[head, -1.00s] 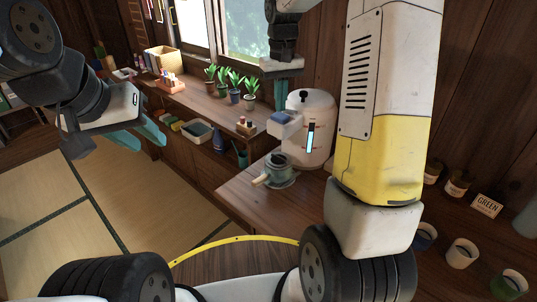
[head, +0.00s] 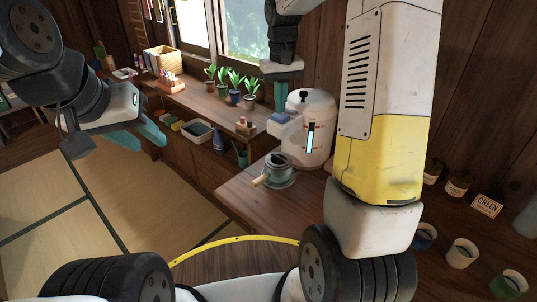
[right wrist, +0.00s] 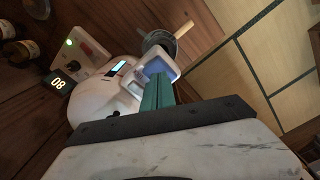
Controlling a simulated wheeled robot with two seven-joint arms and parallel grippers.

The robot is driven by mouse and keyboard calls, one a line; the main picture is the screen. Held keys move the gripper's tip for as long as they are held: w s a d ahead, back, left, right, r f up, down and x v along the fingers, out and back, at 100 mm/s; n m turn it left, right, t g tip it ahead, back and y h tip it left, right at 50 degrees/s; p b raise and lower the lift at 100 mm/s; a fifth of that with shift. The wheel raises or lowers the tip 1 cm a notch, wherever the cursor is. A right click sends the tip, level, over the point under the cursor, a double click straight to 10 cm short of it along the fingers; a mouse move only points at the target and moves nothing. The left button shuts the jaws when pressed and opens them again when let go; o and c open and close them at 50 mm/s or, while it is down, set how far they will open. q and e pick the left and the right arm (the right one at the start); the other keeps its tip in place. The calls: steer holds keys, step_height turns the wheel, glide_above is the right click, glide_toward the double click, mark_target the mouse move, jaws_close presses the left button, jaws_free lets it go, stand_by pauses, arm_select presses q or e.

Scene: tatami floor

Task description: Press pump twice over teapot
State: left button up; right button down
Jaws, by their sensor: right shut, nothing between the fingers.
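The white pump pot (head: 318,150) stands on the wooden counter with a lit blue level strip on its front. Its blue press pad (head: 281,118) sits on top of the spout and also shows in the right wrist view (right wrist: 158,66). The grey-green teapot (head: 280,175) with a light wooden handle stands below the spout. My right gripper (head: 280,105) is shut and empty, pointing down above the spout. In the right wrist view its teal fingertips (right wrist: 158,80) overlap the pad; contact cannot be told. My left gripper (head: 143,135) is open and empty over the floor at left.
Potted plants (head: 234,95) stand on the window shelf behind. Cups (head: 462,253), jars (head: 458,184) and a "GREEN" sign (head: 487,205) are on the right. A display reading 08 (right wrist: 58,84) shows in the right wrist view. The counter before the teapot is clear.

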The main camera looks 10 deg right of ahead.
steer(key=shift+f, duration=1.2)
steer(key=shift+r, duration=1.5)
steer(key=shift+f, duration=0.2)
steer(key=shift+f, duration=1.25)
steer(key=shift+r, duration=1.4)
steer(key=shift+r, duration=0.1)
